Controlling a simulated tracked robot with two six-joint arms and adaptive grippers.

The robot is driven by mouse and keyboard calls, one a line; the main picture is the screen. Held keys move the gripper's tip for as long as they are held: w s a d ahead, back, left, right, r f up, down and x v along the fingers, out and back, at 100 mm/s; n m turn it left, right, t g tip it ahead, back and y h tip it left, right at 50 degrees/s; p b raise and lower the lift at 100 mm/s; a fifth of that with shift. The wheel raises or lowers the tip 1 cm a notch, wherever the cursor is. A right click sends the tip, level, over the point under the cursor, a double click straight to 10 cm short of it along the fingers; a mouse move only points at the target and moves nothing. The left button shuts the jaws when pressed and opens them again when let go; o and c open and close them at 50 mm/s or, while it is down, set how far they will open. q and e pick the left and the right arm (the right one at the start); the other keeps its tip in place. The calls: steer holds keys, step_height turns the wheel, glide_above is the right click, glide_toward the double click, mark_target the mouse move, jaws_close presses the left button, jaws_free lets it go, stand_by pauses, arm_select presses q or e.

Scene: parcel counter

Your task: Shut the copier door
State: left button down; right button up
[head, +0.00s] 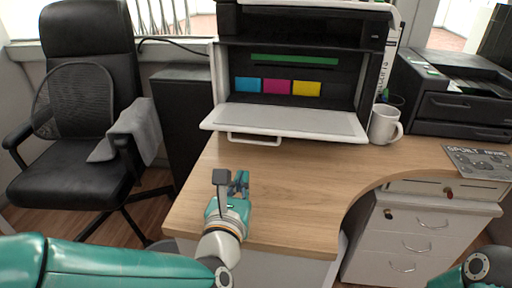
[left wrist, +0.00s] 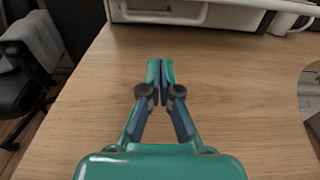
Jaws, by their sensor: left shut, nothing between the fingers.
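The copier (head: 304,22) stands at the back of the desk. Its front door (head: 290,120) is open, folded down flat toward me, with a white handle (head: 254,139) on its front edge. Cyan, magenta and yellow cartridges show in the dark opening behind it. The door's handle edge also shows at the top of the left wrist view (left wrist: 158,14). My left gripper (head: 240,177) is over the desk, in front of and below the door, apart from it. In the left wrist view its fingers (left wrist: 160,66) are together and empty. My right gripper is not in view.
A white mug (head: 384,124) stands close to the door's right side. A black printer (head: 458,95) and a magazine (head: 480,160) are farther right. A black chair (head: 85,110) stands left of the wooden desk (head: 300,190). The desk top before the door is clear.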

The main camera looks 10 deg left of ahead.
arm_select(q)
steer(key=shift+w, duration=0.7)
steer(key=w, duration=0.6)
steer(key=w+f, duration=0.1)
steer(key=w, duration=0.2)
steer(key=shift+d, duration=0.1)
steer(key=shift+s, duration=0.1)
steer(key=shift+d, duration=0.1)
steer(key=shift+r, duration=0.1)
